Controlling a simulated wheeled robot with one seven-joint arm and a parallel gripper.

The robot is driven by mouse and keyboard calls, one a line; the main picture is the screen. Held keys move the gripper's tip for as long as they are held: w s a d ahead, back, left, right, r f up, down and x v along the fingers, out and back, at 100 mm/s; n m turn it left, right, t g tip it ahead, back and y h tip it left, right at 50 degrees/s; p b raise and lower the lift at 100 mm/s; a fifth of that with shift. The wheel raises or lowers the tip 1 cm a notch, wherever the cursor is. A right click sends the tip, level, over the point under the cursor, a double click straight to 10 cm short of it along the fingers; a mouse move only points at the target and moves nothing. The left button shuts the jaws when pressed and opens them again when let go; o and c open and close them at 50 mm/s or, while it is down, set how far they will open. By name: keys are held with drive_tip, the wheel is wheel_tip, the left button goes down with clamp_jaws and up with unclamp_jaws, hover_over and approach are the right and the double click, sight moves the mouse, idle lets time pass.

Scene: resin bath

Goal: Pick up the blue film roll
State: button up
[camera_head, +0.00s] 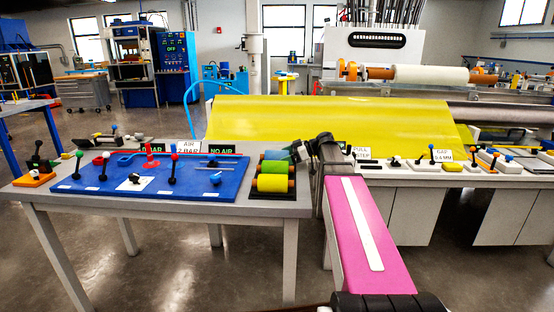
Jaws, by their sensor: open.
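A black rack (256,196) at the right end of the near table holds short film rolls in a row. The front roll is yellow (272,183) with orange-brown ends, and a green roll (273,167) lies behind it. The rearmost roll (274,155) looks blue and is small in view, close to my gripper. My arm reaches forward from the bottom right, and my gripper (298,151) is at the rack's back right corner, open. Its fingers are small and dark, so I cannot tell whether they touch a roll.
Label signs (222,149) stand along the back edge. A wide yellow film sheet (320,120) hangs behind. A white counter (420,172) with controls is right.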

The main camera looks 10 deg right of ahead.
drive_tip(key=c, duration=1.2)
drive_tip(key=shift+r, duration=0.1)
